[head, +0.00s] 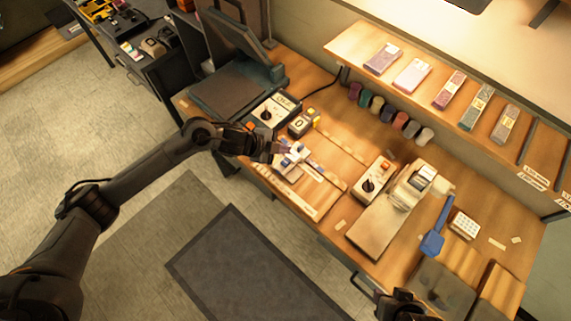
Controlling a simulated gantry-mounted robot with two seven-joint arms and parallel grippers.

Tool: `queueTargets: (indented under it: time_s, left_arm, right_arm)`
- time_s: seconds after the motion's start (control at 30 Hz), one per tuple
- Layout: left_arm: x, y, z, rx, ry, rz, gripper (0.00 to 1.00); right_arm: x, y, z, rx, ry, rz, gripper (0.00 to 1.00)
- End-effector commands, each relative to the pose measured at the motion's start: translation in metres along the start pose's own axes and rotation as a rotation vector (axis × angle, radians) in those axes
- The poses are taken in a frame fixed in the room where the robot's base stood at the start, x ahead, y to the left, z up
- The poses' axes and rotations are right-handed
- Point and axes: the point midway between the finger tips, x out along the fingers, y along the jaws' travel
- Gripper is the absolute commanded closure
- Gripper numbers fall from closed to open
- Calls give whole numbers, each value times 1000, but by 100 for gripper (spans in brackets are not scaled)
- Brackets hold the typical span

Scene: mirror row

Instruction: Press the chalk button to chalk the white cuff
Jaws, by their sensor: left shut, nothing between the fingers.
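My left gripper (276,152) is shut and empty. It is low over the bench's front left part, beside a small blue-and-white piece (292,158). I cannot tell whether they touch. No button is readably marked as chalk. A small box (300,124) showing "0" has yellow-orange parts beside it, and a white box (372,184) with a black knob carries a red-orange button (385,166). A whitish cuff-like piece (424,136) hangs at the right end of a coloured row under the shelf. My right gripper (400,306) is at the bottom edge, its fingers unclear.
A dark press-like machine (235,88) stands at the bench's left end, near another knobbed box (268,113). A grey-white device (412,188) sits on a pale board. A blue tool (435,235) and a white keypad (464,225) are to the right. The shelf (345,45) overhangs the back.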

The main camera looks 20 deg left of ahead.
Motion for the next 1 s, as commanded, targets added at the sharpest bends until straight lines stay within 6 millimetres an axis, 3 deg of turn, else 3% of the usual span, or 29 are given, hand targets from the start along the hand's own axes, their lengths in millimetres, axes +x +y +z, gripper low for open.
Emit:
queueTargets:
  time_s: [0.1,0.3,1.0]
  left_arm:
    - [16,11,12,0,0,0,100]
    - [28,20,21,-1,-1,1,100]
    - [34,25,25,0,0,0,100]
  right_arm:
    - [21,-1,7,3,1,-2,57]
    - [34,-2,11,3,-1,-3,57]
    - [38,0,12,-7,0,5,57]
